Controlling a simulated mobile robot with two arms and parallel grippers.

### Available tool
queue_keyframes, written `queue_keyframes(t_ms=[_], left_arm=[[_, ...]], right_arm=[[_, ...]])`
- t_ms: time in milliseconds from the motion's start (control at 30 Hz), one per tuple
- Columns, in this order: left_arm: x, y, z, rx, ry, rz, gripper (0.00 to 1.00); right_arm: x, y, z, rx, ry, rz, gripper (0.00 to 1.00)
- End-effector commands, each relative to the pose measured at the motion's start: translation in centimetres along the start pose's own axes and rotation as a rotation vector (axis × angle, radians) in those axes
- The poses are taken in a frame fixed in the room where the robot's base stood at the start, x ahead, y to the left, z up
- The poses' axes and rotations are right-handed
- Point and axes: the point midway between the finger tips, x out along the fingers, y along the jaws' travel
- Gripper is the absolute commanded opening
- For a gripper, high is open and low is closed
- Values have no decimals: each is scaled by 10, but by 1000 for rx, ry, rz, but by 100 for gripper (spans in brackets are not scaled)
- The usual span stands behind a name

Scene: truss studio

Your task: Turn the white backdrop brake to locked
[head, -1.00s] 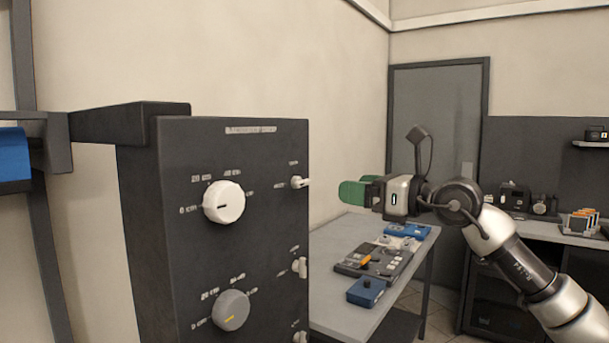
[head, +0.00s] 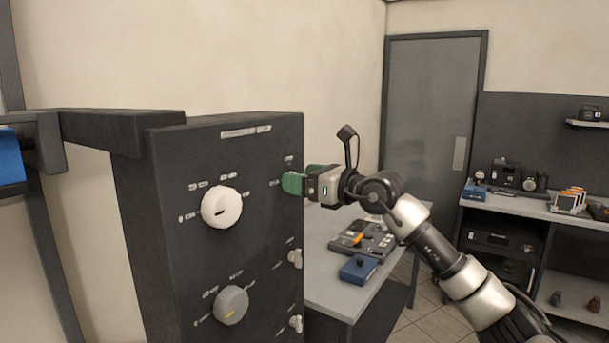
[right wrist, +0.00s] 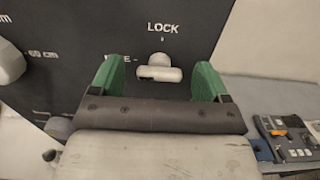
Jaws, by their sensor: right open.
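The white backdrop brake (right wrist: 160,70) is a small white lever on the dark panel (right wrist: 50,95). In the right wrist view its bar lies about level, with LOCK printed above it and a partly hidden label ending in E to its left. My right gripper (head: 300,177) is open at the panel's upper right, its green fingers pointing at the panel. In the right wrist view the gripper (right wrist: 159,82) has one finger on each side of the brake, with gaps showing. In the head view the fingers hide the brake. My left gripper is not in view.
A white dial (head: 221,207) and a grey dial (head: 231,305) sit left on the panel. Two more small levers (head: 295,258) (head: 296,323) sit below the brake. A table (head: 320,285) with a control board (head: 362,240) and blue box (head: 358,268) stands behind right.

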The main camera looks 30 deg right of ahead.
Motion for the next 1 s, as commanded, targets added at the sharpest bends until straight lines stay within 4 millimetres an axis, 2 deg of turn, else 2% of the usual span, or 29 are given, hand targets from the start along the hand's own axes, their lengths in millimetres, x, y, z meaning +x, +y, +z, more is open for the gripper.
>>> queue_keyframes(t_ms=[100,400,433,733,1000], left_arm=[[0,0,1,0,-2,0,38],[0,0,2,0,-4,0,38],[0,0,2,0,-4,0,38],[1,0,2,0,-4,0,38],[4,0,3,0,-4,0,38]], right_arm=[[0,0,0,0,0,0,75],[0,0,0,1,0,0,29],[0,0,0,1,0,0,27],[0,0,0,44,0,0,27],[0,-1,-1,211,0,0,27]])
